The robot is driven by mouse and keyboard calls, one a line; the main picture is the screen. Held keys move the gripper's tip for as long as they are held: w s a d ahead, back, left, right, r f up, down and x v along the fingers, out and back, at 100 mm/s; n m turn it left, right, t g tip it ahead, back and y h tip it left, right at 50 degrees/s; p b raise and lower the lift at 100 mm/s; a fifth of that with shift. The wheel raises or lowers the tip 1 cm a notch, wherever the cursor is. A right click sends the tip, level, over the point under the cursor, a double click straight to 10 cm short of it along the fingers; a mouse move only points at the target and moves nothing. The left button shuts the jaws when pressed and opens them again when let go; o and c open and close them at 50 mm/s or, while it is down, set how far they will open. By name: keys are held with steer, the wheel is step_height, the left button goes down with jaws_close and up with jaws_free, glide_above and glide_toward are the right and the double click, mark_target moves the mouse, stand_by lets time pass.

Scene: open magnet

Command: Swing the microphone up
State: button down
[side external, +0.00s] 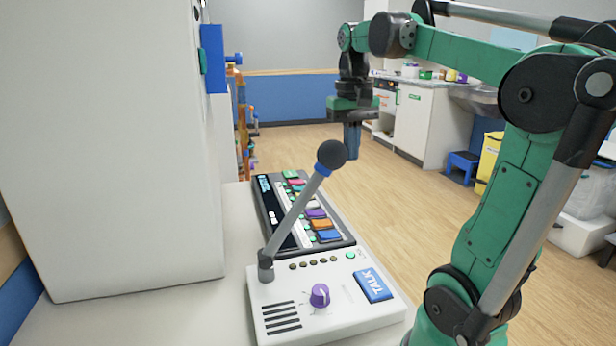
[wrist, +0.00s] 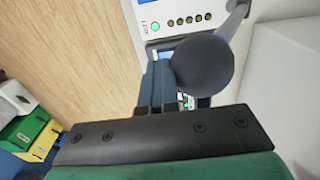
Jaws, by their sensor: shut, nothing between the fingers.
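The microphone (side external: 298,211) has a dark ball head and a grey stem with a blue collar. It leans up and to the right from a hinge at the back left of the white talk console (side external: 335,317). My gripper (side external: 352,154) points down, beyond and slightly right of the microphone head in the side view. Its blue fingers are shut and hold nothing. In the wrist view the fingers (wrist: 158,78) are beside the microphone head (wrist: 203,65), which partly overlaps them. I cannot tell whether they touch it.
A keyboard panel with several coloured keys (side external: 316,213) lies behind the console on the white counter (side external: 180,315). A tall white cabinet (side external: 115,140) stands at the left. A blue TALK button (side external: 373,286) and a purple knob (side external: 320,295) are on the console. Open floor lies beyond.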

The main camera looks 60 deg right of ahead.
mark_target(319, 149)
steer(key=shift+w+a+f, duration=0.1)
steer(key=shift+w+a, duration=0.2)
steer(key=shift+w, duration=0.05)
steer(key=shift+w+a+r, duration=0.5)
steer(key=shift+w+a, duration=0.35)
steer(key=shift+w+a+r, duration=0.45)
steer(key=shift+w+a, duration=0.35)
steer(key=shift+w+a+r, duration=0.25)
steer(key=shift+w+a, duration=0.45)
stand_by(0.7)
steer(key=a+f+n+t, duration=0.7)
steer(key=a+f+n, duration=0.2)
steer(key=a+f, duration=0.3)
steer(key=shift+a+f, duration=0.35)
steer(key=shift+f, duration=0.35)
